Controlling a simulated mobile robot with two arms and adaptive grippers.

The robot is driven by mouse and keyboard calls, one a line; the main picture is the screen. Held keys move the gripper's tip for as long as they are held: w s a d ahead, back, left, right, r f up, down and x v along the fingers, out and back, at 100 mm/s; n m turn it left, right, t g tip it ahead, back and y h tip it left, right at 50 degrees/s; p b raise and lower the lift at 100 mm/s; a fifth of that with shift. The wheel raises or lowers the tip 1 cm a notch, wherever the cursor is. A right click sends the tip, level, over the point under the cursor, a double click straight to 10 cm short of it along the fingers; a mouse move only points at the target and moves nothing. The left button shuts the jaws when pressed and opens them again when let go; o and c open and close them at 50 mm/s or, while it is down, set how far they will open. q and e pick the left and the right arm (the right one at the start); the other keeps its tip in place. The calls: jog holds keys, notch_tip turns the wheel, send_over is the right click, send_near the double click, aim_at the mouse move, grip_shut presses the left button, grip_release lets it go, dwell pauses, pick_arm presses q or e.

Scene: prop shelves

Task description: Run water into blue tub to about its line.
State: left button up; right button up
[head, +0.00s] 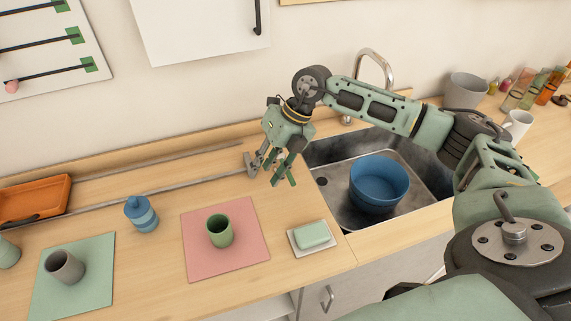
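The blue tub (378,198) stands upright in the metal sink (335,197), in the right half of the head view. Its inside looks plain blue; I cannot make out a line or a water level. A chrome tap (386,68) rises behind the sink, partly hidden by my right arm. No stream of water shows. My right gripper (266,176) hangs over the counter just left of the sink, fingers pointing down and spread apart, with nothing between them. It is apart from the tub and the tap. My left gripper is out of view.
A soap bar (312,234) on a white dish, a green cup (220,231) on a pink mat (197,261), a blue jar (141,214) and a grey cup (64,266) stand on the counter. An orange tray (62,190) is far left. A grey pot (465,90) and white mug (518,123) are right.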

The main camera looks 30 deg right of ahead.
aim_at(291, 176)
jog(key=d+m+h, duration=0.1)
jog(key=d+h, duration=0.2)
jog(key=d, duration=0.7)
pick_arm(q)
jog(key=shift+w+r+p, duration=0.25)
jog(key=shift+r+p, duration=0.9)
jog(key=shift+p, duration=0.05)
pick_arm(e)
jog(key=shift+g, duration=0.4)
jog(key=x, duration=0.7)
jog(key=shift+s+a, duration=0.2)
jog(key=shift+c, duration=0.4)
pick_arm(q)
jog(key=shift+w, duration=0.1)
pick_arm(e)
grip_shut()
